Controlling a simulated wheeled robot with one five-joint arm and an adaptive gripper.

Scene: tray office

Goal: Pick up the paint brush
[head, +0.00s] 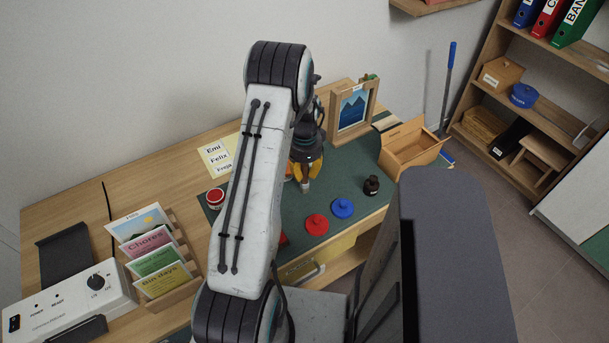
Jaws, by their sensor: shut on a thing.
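My gripper (306,176) is over the dark green mat (345,187) on the wooden desk, with its yellow fingers pointing down. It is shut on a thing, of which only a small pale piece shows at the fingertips. I take this for the paint brush, but its shape is mostly hidden by the fingers and my arm. I cannot tell whether it touches the mat. No other paint brush is clear in view.
A red lid (317,224), a blue lid (343,208) and a dark bottle (371,186) stand right of my gripper. A red-topped jar (215,198) is at left. An open wooden box (411,148) and a picture frame (353,109) stand behind.

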